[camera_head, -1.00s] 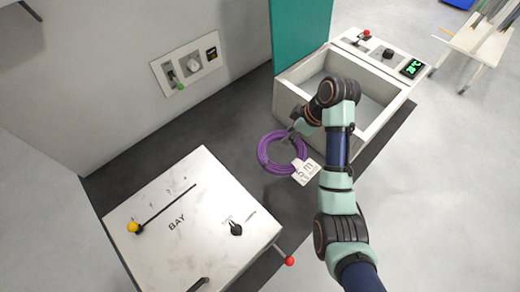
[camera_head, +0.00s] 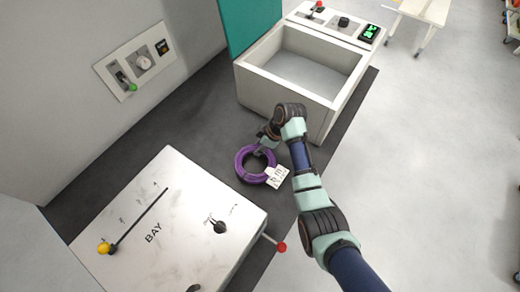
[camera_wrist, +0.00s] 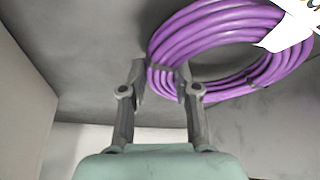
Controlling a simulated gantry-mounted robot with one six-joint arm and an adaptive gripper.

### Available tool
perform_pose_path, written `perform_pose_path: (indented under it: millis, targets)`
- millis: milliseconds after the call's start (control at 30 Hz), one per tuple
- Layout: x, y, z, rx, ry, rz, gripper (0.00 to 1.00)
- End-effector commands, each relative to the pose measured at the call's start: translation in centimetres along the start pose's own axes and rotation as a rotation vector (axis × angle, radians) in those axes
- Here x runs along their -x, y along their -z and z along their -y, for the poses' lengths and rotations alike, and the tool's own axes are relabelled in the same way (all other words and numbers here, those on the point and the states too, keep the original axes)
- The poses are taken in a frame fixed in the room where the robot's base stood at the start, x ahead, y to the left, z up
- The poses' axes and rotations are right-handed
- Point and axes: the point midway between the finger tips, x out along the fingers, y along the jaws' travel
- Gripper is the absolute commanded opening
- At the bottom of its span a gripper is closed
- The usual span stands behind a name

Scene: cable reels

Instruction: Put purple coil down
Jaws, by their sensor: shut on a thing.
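The purple coil (camera_head: 243,172) is a ring of purple cable with a white printed tag (camera_head: 279,177) on its right side. It is over the dark worktop between the BAY box and the grey bin. My gripper (camera_head: 262,146) is at the coil's upper edge. In the wrist view my gripper (camera_wrist: 163,78) has its two fingers on either side of the near edge of the purple coil (camera_wrist: 215,28), shut on the cable bundle. I cannot tell whether the coil touches the worktop. The tag is partly cut off in the wrist view.
The white BAY box (camera_head: 160,225) has a yellow knob, a black dial and a red-ended lever. The empty grey bin (camera_head: 300,75) stands behind, beside a green panel (camera_head: 248,22). A wall panel (camera_head: 135,62) is at left. Dark worktop (camera_head: 185,130) is bare left of the coil.

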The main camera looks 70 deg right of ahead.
Motion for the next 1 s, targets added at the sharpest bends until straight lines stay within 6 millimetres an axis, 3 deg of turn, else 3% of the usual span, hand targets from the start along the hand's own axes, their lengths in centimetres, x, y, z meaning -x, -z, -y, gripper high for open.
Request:
perform_pose_path:
  millis: [100,400,433,567,867,1000]
  targets:
    - [-1.4,-0.6,0.0,0.000,0.000,-0.001,0.00]
    - [-1.6,-0.7,0.0,0.000,0.000,-0.001,0.00]
    - [-1.7,-0.7,0.0,0.000,0.001,0.001,0.32]
    - [-1.6,-0.7,0.0,0.000,0.001,0.000,0.54]
    - [-1.5,-0.6,0.0,0.000,0.000,0.000,0.56]
    - [0.1,-0.5,-0.1,0.000,-0.002,-0.001,0.56]
